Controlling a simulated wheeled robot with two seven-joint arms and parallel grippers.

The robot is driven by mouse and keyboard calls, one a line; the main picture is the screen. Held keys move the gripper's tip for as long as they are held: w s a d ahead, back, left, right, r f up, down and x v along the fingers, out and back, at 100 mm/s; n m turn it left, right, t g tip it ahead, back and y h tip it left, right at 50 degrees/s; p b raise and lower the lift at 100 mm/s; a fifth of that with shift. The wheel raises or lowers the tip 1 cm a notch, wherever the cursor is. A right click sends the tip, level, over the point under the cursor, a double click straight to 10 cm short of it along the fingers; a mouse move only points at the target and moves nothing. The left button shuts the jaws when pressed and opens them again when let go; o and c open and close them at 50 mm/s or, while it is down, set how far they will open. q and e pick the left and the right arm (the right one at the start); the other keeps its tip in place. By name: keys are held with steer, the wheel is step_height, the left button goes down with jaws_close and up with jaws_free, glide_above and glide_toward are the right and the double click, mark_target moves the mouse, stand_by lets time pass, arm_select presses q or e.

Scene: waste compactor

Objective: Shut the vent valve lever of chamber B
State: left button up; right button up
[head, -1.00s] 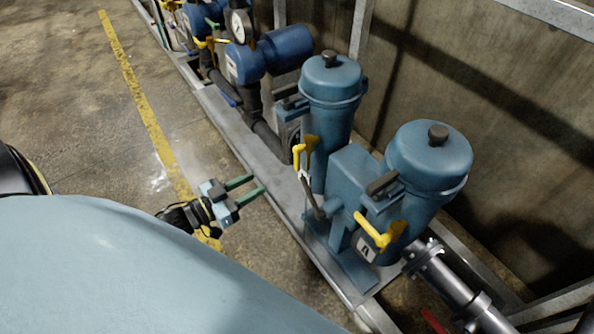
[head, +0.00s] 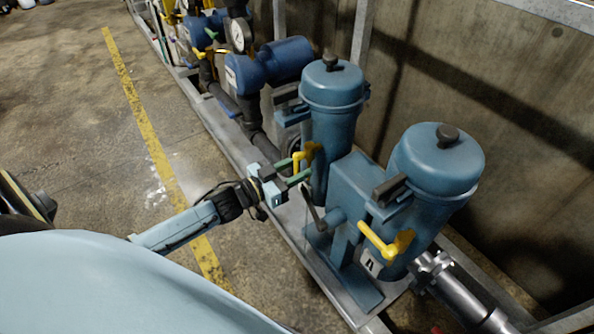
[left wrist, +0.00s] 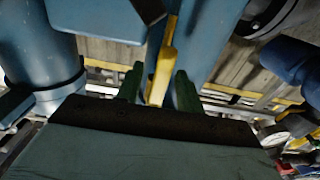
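The farther blue canister (head: 332,110) has a yellow lever (head: 313,152) low on its front; no letter can be read on it. The nearer canister (head: 437,165) bears a plate that looks like A (head: 369,263) and has its own yellow lever (head: 385,241), which sticks out to the left. My left gripper (head: 305,166) is open at the farther canister's lever, with its green fingers pointing at it. In the left wrist view that yellow lever (left wrist: 163,72) hangs between the two green fingers, with a gap visible beside it. Contact cannot be told. My right gripper is not in view.
A dark handle (head: 313,207) sits just below the left gripper. Blue pumps with a round gauge (head: 238,36) stand farther back along the skid. A metal pipe (head: 455,290) runs at lower right. The floor left of the skid is clear.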

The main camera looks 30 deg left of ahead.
arm_select(q)
steer(key=shift+w, duration=0.15)
jaws_close()
